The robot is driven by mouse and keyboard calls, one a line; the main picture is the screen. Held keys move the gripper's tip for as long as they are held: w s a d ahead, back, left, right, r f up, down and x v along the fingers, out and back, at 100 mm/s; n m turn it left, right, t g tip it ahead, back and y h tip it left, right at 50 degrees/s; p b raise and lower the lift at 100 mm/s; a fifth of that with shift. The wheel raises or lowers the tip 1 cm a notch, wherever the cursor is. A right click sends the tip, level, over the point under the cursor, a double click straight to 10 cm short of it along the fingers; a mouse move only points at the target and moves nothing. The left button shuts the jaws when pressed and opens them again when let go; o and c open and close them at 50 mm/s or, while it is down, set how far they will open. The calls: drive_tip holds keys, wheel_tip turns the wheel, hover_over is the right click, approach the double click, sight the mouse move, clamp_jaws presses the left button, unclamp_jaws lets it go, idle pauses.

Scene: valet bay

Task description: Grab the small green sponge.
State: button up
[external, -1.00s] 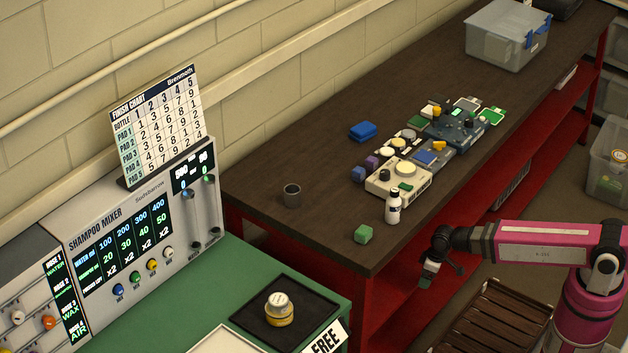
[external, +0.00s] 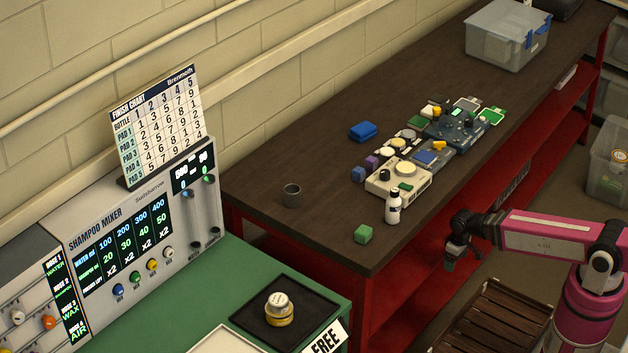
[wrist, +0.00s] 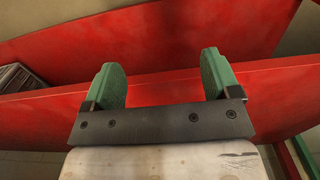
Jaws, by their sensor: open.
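The small green sponge (external: 363,234) is a green block on the dark workbench (external: 300,222), near its front edge and close to the left end. My gripper (external: 452,263) hangs off the front side of the bench, to the right of the sponge and apart from it. In the wrist view my gripper (wrist: 163,85) has its two green fingers spread with nothing between them. Beyond them are the red frame and shelf of the bench (wrist: 190,105). The sponge is not in the wrist view.
A white bottle (external: 393,206) stands right of the sponge, near the edge. Devices and small blocks, with a blue sponge (external: 363,131), fill the bench's middle. A brown slatted crate (external: 495,318) stands below my arm.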

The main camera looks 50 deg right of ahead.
sight(369, 233)
drive_tip(key=w+a+r+n+t+y, duration=0.1)
drive_tip(key=a+r+n, duration=0.2)
drive_tip(key=a+n, duration=0.35)
drive_tip(key=w+a+r+n+t, duration=0.1)
drive_tip(key=w+a+r+n, duration=0.15)
drive_tip(key=a, duration=0.75)
drive_tip(key=a+r+n+t+y, duration=0.1)
drive_tip(key=a+r+n, duration=0.35)
drive_tip(key=a, duration=0.35)
drive_tip(key=s+a+r+n+t+h, duration=0.1)
drive_tip(key=s+a+r+n+t, duration=0.25)
drive_tip(key=a+r, duration=0.55)
drive_tip(key=s+a+r+n+t, duration=0.2)
drive_tip(key=s+a+r+n, duration=0.15)
drive_tip(key=a+r, duration=0.55)
drive_tip(key=w+d+r+n+t, duration=0.2)
drive_tip(key=w+r+n+t, duration=0.35)
drive_tip(key=r+n, duration=0.85)
drive_tip(key=w+f, duration=0.2)
drive_tip(key=w, duration=0.1)
drive_tip(key=w+f+n, duration=0.1)
drive_tip(key=w+f, duration=0.1)
drive_tip(key=w, duration=0.2)
drive_tip(key=w+f+n, duration=0.1)
drive_tip(key=w+f, duration=0.1)
drive_tip(key=w, duration=0.1)
drive_tip(key=shift+w+a+f+g, duration=0.1)
drive_tip(key=shift+w+a+g, duration=0.1)
drive_tip(key=shift+a+g, duration=0.1)
drive_tip(key=c, duration=1)
